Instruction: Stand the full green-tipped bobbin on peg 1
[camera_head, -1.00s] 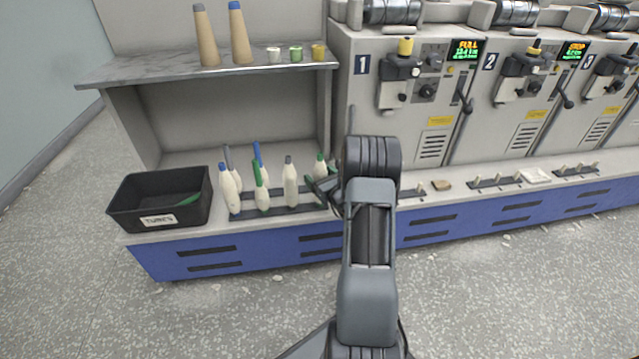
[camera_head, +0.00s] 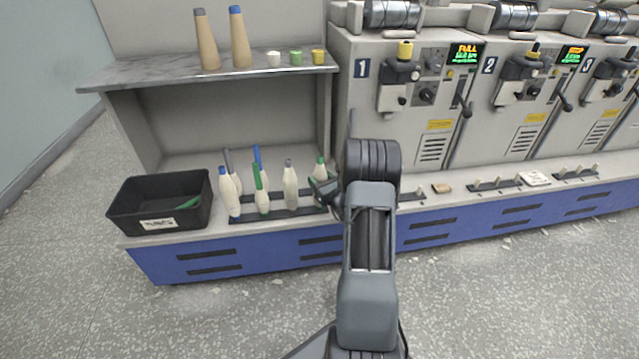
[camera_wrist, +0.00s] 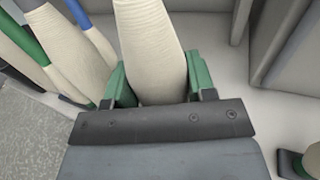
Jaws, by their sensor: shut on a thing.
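The full green-tipped bobbin (camera_head: 320,171) is upright at the right end of the bobbin tray (camera_head: 240,218). My gripper (camera_head: 322,188) is shut on its cream yarn body. In the wrist view the body of this bobbin (camera_wrist: 152,45) sits between my green finger pads (camera_wrist: 158,88); its tip is outside that view. Another green-tipped bobbin (camera_head: 261,200) stands farther left, with a long bare green top and less yarn. A short peg rail (camera_head: 412,196) shows in front of the machine marked 1, partly hidden by my arm; I cannot read any peg number.
Blue-tipped (camera_head: 229,192) and grey-tipped (camera_head: 290,186) bobbins stand left of my gripper. A black bin (camera_head: 130,212) is at the far left. A shelf (camera_head: 150,72) overhangs the tray. A small brown block (camera_head: 441,188) lies right of the first rail.

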